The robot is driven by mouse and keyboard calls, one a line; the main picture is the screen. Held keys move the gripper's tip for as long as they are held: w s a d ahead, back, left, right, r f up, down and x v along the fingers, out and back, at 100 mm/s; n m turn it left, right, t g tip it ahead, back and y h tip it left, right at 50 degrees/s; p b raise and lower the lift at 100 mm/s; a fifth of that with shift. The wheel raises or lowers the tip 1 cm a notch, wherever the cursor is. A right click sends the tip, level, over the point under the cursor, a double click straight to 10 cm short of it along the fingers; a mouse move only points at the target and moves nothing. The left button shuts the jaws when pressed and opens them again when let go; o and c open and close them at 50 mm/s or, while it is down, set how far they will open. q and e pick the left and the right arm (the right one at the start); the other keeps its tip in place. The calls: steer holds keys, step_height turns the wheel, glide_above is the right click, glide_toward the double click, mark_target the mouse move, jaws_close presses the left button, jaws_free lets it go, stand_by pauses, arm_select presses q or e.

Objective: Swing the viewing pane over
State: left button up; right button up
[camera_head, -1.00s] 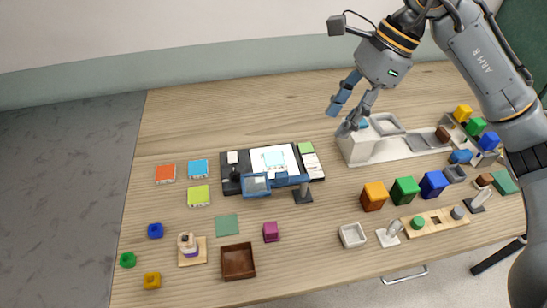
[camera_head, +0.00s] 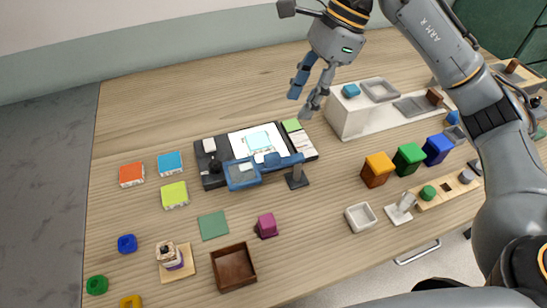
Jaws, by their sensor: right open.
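The viewing pane (camera_head: 242,174) is a pale panel in a blue frame. It sits at the end of a blue arm (camera_head: 282,162) that runs left from a dark post (camera_head: 297,177). The pane overlaps the front edge of a black board (camera_head: 213,182). A white sheet (camera_head: 237,139) with a light cyan square (camera_head: 258,140) lies on the board, behind the pane. My right gripper (camera_head: 299,105) is open and empty, above the table behind and right of the board, apart from the pane. My left gripper is out of view.
A white block (camera_head: 347,117) with a blue cube (camera_head: 351,90) on top stands right of my right gripper. Orange (camera_head: 377,169), green and blue blocks stand front right. A brown tray (camera_head: 234,267) and small coloured pieces lie at the front and left. The back left table is clear.

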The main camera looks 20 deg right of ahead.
mark_target(273, 155)
arm_select(q)
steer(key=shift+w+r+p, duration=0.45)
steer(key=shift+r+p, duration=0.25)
steer(key=shift+p, duration=0.25)
arm_select(e)
steer(key=x, duration=1.4)
steer(key=shift+s+f, duration=0.1)
steer(key=shift+f, duration=0.05)
jaws_close()
